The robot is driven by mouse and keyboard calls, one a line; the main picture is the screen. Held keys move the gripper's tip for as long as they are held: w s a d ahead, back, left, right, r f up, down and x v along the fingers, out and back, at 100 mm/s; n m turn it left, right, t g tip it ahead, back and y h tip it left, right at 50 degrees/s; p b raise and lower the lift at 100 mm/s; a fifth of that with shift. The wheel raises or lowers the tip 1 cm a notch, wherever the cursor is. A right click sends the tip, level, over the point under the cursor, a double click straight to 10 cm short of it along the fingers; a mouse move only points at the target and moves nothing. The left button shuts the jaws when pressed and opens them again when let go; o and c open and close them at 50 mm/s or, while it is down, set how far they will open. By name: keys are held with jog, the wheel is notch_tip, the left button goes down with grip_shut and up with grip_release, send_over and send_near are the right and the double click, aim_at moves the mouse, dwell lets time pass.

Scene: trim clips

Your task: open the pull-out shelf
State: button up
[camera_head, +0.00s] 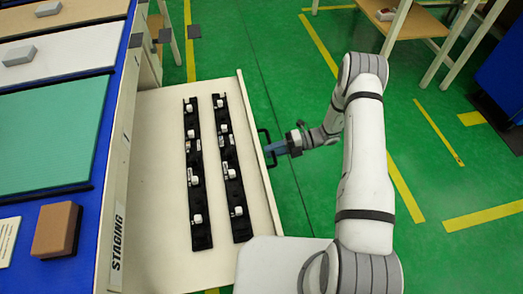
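The pull-out shelf (155,151) is a cream tray extending from the blue-topped bench, with a label reading "STAGING" on the bench side. It stands well out from the bench. Two black strips with white clips (197,175) and (231,165) lie on it. A dark handle (263,134) is on the shelf's outer right wall. My gripper (272,149) is at this handle, reaching in from the right. Its fingertips are too small to tell whether they are closed around the handle or only beside it.
The blue bench top holds a green mat (52,135), a brown block (57,230) and grey blocks on pale panels. The green floor right of the shelf is mostly clear. A wooden table (415,22) stands at the back right.

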jog(key=p+v, duration=0.1)
jog(key=v, duration=0.6)
jog(key=shift+d, duration=0.35)
jog(key=shift+w, duration=0.15)
jog(key=s+d+r+n+h+p, duration=0.1)
jog(key=s+r+n+h+p, duration=0.25)
jog(key=r, duration=0.75)
jog(key=s+r+n+h+p, duration=0.15)
jog(key=r+n+p, duration=0.25)
jog(key=r+n, duration=0.5)
jog(key=s+d+r+n+h+p, duration=0.1)
jog(key=s+r+n+h+p, duration=0.2)
jog(key=r, duration=1.1)
jog(key=s+d+r+n+t+h+p, duration=0.3)
jog(key=s+r+n+p, duration=0.3)
jog(key=r, duration=0.5)
jog(key=s+d+r+n+t+h+p, duration=0.2)
jog(key=s+r+n+t+h+p, duration=0.1)
jog(key=s+r+n, duration=0.5)
notch_tip(320, 180, up, 4)
jog(key=n+h+p, duration=0.1)
jog(key=n+p, duration=0.1)
jog(key=n, duration=0.1)
jog(key=shift+s+d+t+p, duration=0.2)
jog(key=shift+d+t+p, duration=0.15)
jog(key=shift+t, duration=0.05)
